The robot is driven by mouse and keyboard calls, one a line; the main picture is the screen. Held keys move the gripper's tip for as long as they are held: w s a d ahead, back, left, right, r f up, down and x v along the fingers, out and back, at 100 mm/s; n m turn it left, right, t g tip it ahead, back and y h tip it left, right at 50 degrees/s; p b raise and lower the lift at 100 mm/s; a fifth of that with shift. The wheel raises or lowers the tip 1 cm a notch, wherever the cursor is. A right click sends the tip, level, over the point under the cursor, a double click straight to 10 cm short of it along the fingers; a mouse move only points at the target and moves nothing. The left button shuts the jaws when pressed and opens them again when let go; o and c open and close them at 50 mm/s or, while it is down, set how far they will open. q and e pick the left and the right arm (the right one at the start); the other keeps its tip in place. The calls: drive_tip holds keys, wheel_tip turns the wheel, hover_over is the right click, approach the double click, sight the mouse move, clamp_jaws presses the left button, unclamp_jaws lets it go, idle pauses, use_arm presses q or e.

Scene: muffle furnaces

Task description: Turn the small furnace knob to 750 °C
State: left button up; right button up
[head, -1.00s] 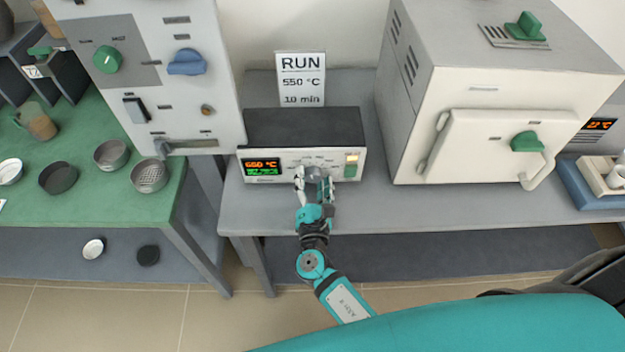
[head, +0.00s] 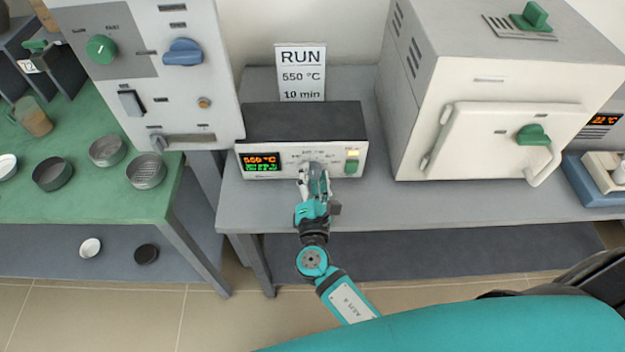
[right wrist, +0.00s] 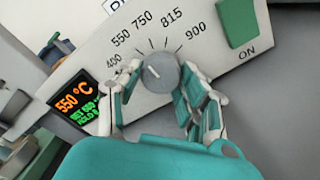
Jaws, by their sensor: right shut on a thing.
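The small furnace controller (head: 300,130) is a low box with a dark top and a pale front on the grey bench. Its grey knob (right wrist: 163,72) sits below a printed scale of 400, 550, 750, 815 and 900. The knob's white mark points up and left, on the low side of the scale, left of 750. The orange display (right wrist: 73,100) reads 550 °C; the green lines below it are hard to read. My right gripper (head: 314,184) is shut on the knob, a finger on each side in the right wrist view. My left gripper is out of view.
A green ON switch (right wrist: 238,22) is right of the knob. A sign (head: 301,74) behind reads RUN, 550 °C, 10 min. A large white furnace (head: 480,95) stands to the right; a grey panel unit (head: 150,75) stands left. The bench front (head: 420,205) is clear.

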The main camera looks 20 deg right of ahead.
drive_tip(key=shift+f+m+b, duration=0.25)
drive_tip(key=shift+m+b, duration=0.85)
drive_tip(key=shift+r+m+b, duration=0.2)
drive_tip(key=shift+m+b, duration=0.65)
drive_tip(key=shift+m, duration=0.05)
drive_tip(key=o, duration=1.2)
drive_tip(key=shift+s, duration=0.1)
drive_tip(key=v, duration=1.2)
drive_tip(key=shift+r, duration=0.1)
